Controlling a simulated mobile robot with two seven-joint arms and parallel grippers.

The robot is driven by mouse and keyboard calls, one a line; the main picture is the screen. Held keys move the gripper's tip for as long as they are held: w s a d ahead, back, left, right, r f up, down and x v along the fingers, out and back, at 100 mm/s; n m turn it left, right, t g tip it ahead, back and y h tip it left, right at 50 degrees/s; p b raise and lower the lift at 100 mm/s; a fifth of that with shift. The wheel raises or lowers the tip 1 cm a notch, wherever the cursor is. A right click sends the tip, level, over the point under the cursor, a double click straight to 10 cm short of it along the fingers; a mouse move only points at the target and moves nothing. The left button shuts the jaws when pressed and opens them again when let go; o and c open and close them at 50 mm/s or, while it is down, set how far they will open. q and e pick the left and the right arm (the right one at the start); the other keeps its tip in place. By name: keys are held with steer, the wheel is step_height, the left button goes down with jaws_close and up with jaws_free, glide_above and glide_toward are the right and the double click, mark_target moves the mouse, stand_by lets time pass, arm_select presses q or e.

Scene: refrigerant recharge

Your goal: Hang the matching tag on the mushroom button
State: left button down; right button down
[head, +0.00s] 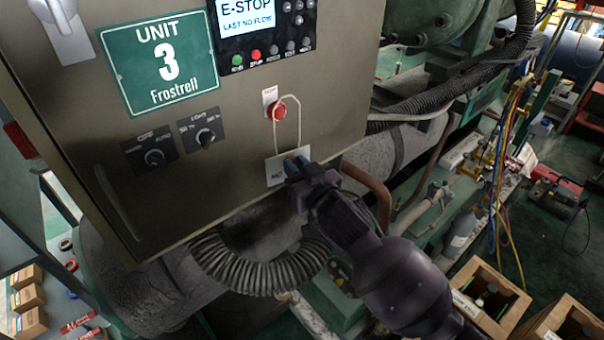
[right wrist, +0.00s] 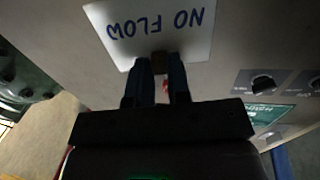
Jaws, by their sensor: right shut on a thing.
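The red mushroom button (head: 277,111) is on the front of the grey control cabinet (head: 240,190), below the screen. A white tag (head: 274,172) with a pale string loop (head: 299,122) is against or just in front of the panel below the button. The right wrist view shows the tag (right wrist: 150,30) upside down, reading "NO FLOW". My left gripper is not in view.
The screen (head: 246,20) reads "E-STOP, LAST NO FLOW". Two rotary switches (head: 205,137) sit left of the button, under a green Unit 3 Frostrell sign (head: 160,62). A black corrugated hose (head: 255,270) and pipes run below the cabinet. Open wooden boxes (head: 490,300) stand at lower right.

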steer(key=shift+b+x, duration=0.35)
steer(key=shift+x, duration=0.45)
arm_select(q)
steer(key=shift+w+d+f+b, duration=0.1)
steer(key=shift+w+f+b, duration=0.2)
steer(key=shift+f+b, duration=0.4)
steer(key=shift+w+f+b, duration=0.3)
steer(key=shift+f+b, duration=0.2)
steer(key=shift+b, duration=0.35)
arm_select(e)
steer(key=shift+w+a+f, duration=0.5)
steer(key=shift+w+f, duration=0.05)
steer(key=shift+f, duration=0.1)
steer(key=shift+w+a+f, duration=0.45)
steer(key=shift+w+f, duration=0.1)
steer(key=shift+f, duration=0.1)
steer(key=c, duration=1)
jaws_free()
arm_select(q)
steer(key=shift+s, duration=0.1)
